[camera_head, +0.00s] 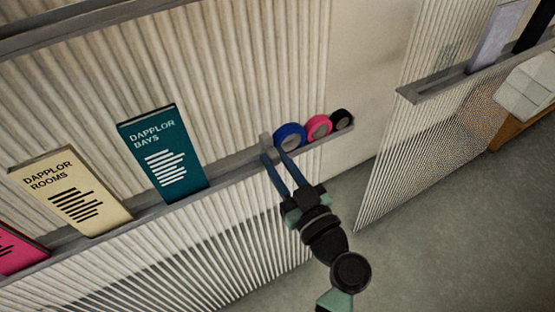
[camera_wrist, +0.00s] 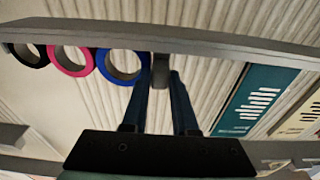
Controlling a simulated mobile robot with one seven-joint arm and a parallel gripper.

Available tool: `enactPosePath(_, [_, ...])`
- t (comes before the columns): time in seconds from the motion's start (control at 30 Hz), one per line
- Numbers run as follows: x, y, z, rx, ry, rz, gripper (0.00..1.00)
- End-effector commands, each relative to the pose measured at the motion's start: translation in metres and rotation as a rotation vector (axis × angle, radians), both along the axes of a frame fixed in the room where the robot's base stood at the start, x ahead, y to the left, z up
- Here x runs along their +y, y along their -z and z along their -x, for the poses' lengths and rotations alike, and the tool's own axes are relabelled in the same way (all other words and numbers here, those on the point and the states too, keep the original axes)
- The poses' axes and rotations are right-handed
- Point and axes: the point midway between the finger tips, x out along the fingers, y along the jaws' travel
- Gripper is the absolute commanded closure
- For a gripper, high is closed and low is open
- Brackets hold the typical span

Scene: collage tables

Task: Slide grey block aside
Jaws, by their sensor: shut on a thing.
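A small grey block (camera_head: 266,141) stands on the narrow grey ledge (camera_head: 236,166), just left of the blue ring in the head view. My gripper (camera_head: 272,155) reaches up to the ledge with its two blue fingers around the block. In the wrist view the block (camera_wrist: 161,71) sits between the fingertips of my gripper (camera_wrist: 160,76), which is shut on it. The fingers partly hide the block's lower part in the head view.
A blue ring (camera_head: 289,136), a pink ring (camera_head: 318,127) and a black ring (camera_head: 341,119) stand right of the block, the blue one very close. Left are a teal card (camera_head: 176,187) and a cream card (camera_head: 104,213). Ledge between teal card and block is clear.

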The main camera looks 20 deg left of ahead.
Motion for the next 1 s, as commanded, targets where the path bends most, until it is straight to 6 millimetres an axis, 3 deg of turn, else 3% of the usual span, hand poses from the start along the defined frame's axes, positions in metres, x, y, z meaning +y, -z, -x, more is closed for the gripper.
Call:
enactPosePath(0.67, [0.001,0.001,0.001,0.001,0.001,0.001,1.0])
enactPosePath(1.0, [0.04,0.005,0.052,0.003,-0.003,0.003,1.0])
